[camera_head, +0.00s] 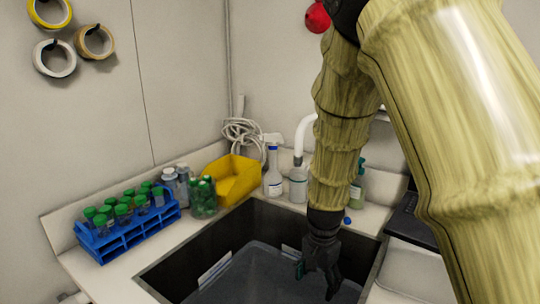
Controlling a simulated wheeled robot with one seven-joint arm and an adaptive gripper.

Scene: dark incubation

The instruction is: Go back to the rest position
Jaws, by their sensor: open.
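My gripper (317,272) points down over the dark sink basin (215,254), near its back right part. Its dark fingers are apart and I see nothing held between them. A small dark green piece shows at the left finger; I cannot tell what it is. My arm, in a yellowish cover, comes down from the upper right and hides part of the counter and the back wall.
Left of the basin stands a blue rack (125,236) of green-capped tubes. Behind are a green-capped tube group (204,198), a yellow bin (232,180), a spray bottle (273,172) and a white bottle (298,184). A black device (411,219) sits at right. Tape rolls hang on the wall.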

